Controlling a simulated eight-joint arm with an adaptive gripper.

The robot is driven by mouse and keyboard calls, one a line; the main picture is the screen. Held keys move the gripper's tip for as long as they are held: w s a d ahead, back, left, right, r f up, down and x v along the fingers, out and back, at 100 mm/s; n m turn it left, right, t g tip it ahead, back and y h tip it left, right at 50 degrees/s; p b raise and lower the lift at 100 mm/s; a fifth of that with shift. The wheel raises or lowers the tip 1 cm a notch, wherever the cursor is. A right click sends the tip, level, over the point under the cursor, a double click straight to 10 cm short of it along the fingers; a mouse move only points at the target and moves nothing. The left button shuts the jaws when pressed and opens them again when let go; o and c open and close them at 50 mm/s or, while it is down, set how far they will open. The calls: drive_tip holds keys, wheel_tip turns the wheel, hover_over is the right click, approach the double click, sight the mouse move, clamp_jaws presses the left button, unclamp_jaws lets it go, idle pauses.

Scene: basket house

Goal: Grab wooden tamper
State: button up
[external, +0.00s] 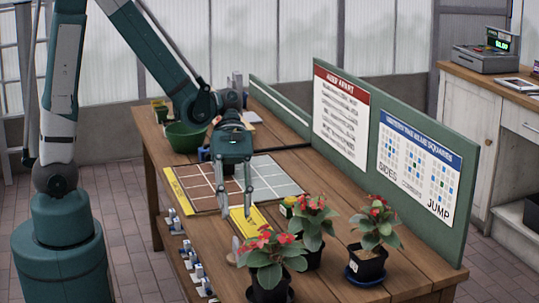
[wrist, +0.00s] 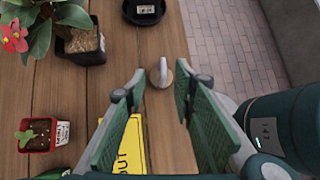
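The wooden tamper (wrist: 156,77) stands on the wooden table in the wrist view, a round tan disc with a pale upright handle. It lies just beyond my gripper (wrist: 160,90), roughly centred between the two spread fingers and not touching them. In the external view the tamper (external: 236,250) is small, at the table's near edge beside a potted plant. There my gripper (external: 238,208) points down above the yellow panel, open and empty.
A yellow lettered panel (wrist: 125,150) lies on the table below my gripper. Red-flowered potted plants (external: 268,265) stand close to the tamper. A seedling pot (wrist: 42,135) and a black saucer (wrist: 144,12) are nearby. A green sign board (external: 390,170) borders the far side.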

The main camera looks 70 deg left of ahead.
sight(237, 240)
drive_tip(key=shift+d+f+n+g+h, duration=0.2)
drive_tip(key=shift+f+n, duration=0.1)
drive_tip(key=shift+f, duration=0.25)
drive_tip(key=shift+d+f+n+g+h, duration=0.1)
drive_tip(key=shift+f+n+g, duration=0.15)
drive_tip(key=shift+f, duration=0.25)
drive_tip(key=shift+s, duration=0.1)
drive_tip(key=shift+b+x, duration=0.55)
drive_tip(key=shift+x, duration=0.75)
drive_tip(key=shift+b+x, duration=0.85)
drive_tip(key=shift+x, duration=1.75)
drive_tip(key=shift+r, duration=0.1)
clamp_jaws()
